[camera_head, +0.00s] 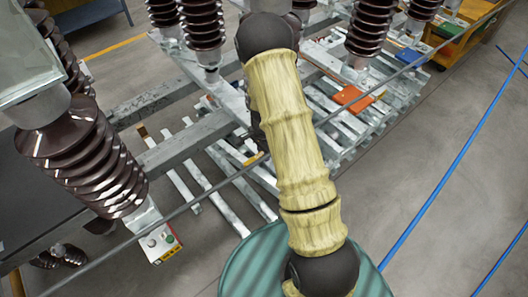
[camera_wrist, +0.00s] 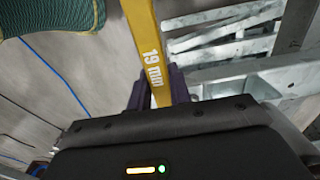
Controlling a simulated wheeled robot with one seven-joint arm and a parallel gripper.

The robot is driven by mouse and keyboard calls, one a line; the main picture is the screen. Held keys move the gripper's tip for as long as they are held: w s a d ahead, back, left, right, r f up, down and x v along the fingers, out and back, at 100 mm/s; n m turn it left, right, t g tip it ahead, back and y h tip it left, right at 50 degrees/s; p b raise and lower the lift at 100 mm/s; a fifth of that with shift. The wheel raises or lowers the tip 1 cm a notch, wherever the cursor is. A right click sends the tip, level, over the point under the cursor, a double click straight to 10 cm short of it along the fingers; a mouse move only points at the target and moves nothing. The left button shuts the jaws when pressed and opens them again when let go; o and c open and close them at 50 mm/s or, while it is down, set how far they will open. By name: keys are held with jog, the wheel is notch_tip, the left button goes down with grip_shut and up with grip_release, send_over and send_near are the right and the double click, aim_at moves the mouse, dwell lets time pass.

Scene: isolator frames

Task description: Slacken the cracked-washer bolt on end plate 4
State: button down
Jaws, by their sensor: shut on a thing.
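In the wrist view my gripper (camera_wrist: 160,88) is shut on a yellow bar-shaped tool (camera_wrist: 146,38) marked "19 mm". The tool runs up and out of the top of that picture, so its far end is hidden. In the head view my arm covers most of the gripper; a short yellow piece (camera_head: 253,159), probably the same tool, shows beside the arm near the grey steel frame (camera_head: 185,143). I cannot make out the cracked-washer bolt or a numbered end plate in either view.
Brown ribbed insulators (camera_head: 88,160) stand at left and along the back. An orange box (camera_head: 353,97) lies on the slatted steelwork. Blue lines (camera_head: 455,165) cross open floor at right.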

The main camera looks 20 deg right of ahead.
jog(key=shift+f+b, duration=0.5)
jog(key=shift+f, duration=0.5)
jog(key=shift+w+f+b, duration=0.1)
jog(key=shift+f+b, duration=0.6)
jog(key=shift+f, duration=0.45)
dwell(0.4)
dwell(0.4)
jog(key=s+d+n, duration=0.7)
jog(key=d+n, duration=0.1)
jog(key=n, duration=0.4)
jog(key=shift+d+b, duration=0.2)
jog(key=shift+b, duration=0.1)
jog(key=shift+r, duration=0.1)
dwell(0.4)
notch_tip(320, 180, up, 2)
jog(key=shift+p, duration=0.9)
